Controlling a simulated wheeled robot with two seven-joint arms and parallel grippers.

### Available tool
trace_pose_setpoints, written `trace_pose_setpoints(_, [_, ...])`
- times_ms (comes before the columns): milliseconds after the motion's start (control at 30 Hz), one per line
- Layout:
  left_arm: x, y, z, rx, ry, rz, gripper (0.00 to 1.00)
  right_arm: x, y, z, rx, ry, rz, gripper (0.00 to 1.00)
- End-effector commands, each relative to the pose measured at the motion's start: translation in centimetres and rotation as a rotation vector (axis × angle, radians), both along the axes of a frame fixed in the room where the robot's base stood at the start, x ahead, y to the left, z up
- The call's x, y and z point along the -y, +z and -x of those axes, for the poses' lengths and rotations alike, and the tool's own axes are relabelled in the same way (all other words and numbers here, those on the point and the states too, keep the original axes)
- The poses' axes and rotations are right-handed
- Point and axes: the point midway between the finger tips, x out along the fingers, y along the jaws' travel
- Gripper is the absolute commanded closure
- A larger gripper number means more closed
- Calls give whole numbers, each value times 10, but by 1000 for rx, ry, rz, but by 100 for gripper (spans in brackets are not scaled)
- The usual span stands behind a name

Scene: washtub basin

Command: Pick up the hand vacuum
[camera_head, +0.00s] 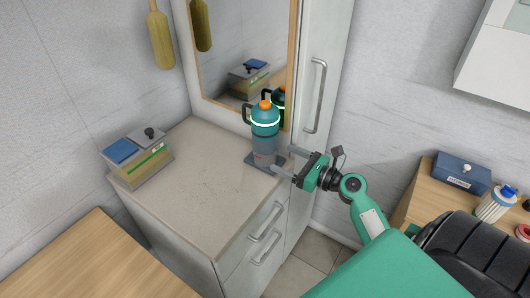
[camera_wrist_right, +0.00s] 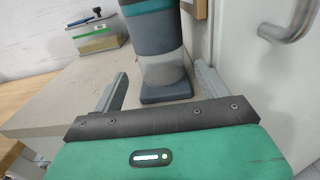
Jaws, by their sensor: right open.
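The hand vacuum (camera_head: 265,122) is teal and grey with an orange top and a side handle. It stands upright on a dark base at the right edge of the counter, in front of the mirror. In the right wrist view its lower grey body (camera_wrist_right: 157,42) shows and its top is cut off. My right gripper (camera_head: 284,161) is open and level with the vacuum's lower part. In the right wrist view its two fingers (camera_wrist_right: 161,82) point toward the vacuum, one toward each side. I cannot tell whether they touch it. My left gripper is not in view.
The counter (camera_head: 190,170) is mostly bare, with a box (camera_head: 141,158) at its left. A tall cabinet door with a handle (camera_head: 316,95) stands close right of the vacuum. A wooden table (camera_head: 85,265) is at lower left. A blue box (camera_head: 461,172) sits at right.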

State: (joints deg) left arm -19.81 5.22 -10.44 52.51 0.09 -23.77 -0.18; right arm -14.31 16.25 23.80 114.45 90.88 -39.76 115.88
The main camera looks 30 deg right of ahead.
Motion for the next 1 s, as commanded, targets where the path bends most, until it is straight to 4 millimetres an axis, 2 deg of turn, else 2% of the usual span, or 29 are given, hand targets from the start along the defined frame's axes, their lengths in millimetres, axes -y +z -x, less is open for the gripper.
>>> trace_pose_setpoints(100, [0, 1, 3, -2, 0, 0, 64, -6, 1, -16, 2, -1, -1, 23])
trace_pose_setpoints(367, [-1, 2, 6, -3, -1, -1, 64, -13, 0, -32, 1, -2, 0, 23])
trace_pose_setpoints(633, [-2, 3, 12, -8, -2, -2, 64, -27, 0, -67, 0, -2, 0, 23])
trace_pose_setpoints(767, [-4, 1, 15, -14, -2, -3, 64, -30, -1, -74, -2, -2, 1, 23])
trace_pose_setpoints(1000, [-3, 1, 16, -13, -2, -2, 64, -31, -1, -75, -1, -2, 2, 25])
